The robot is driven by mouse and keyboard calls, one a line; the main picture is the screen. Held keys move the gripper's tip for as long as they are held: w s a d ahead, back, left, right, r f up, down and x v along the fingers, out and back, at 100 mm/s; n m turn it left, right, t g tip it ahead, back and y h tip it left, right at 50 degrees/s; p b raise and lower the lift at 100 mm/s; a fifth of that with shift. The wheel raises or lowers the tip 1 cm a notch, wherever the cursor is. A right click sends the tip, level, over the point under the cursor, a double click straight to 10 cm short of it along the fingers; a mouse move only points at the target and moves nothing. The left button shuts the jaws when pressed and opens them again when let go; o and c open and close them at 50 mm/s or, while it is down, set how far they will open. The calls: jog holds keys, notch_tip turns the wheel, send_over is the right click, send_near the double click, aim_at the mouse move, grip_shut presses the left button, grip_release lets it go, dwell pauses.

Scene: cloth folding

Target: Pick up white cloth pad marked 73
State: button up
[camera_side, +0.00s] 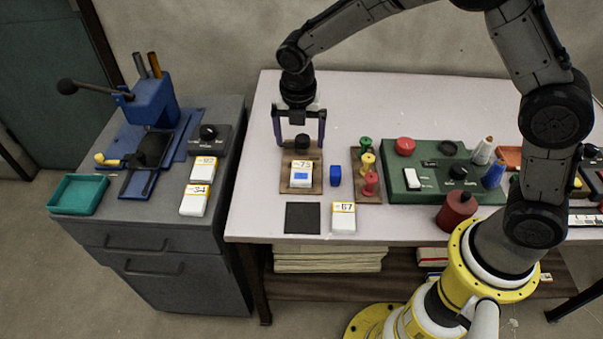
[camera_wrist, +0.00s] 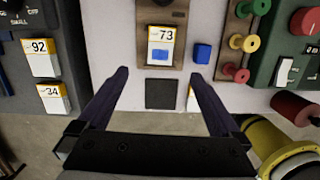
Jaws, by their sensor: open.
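The white pad marked 73 (camera_side: 301,175) lies on a brown wooden board (camera_side: 287,186) on the table, with a blue patch on its face and a yellow edge. It also shows in the wrist view (camera_wrist: 160,45), upper middle, beyond my fingertips. My gripper (camera_side: 300,143) is above the board, pointing down, fingers spread wide and empty. In the wrist view my gripper (camera_wrist: 158,75) shows two dark fingers apart, with nothing between them.
A blue block (camera_side: 336,175) sits right of the board. A black square (camera_side: 302,218) and a pad marked 67 (camera_side: 343,218) lie in front. Colored spools (camera_side: 367,163) and a green panel (camera_side: 430,190) stand right. More pads (camera_side: 203,169) lie on the grey cabinet. The table's back left is clear.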

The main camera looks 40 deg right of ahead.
send_over(301, 171)
jog(key=s+a, duration=0.1)
notch_tip(301, 171, down, 8)
jog(key=shift+a+r, duration=0.15)
jog(key=shift+r, duration=0.05)
jog(key=shift+w+d+f, duration=0.1)
jog(key=shift+d+f, duration=0.1)
jog(key=shift+f, duration=0.7)
jog(key=shift+w+d+f, duration=0.15)
jog(key=shift+f, duration=0.75)
jog(key=shift+w+d+f, duration=0.1)
jog(key=shift+d+f, duration=0.1)
jog(key=shift+f, duration=0.7)
jog(key=c, duration=1.4)
jog(key=shift+r, duration=0.2)
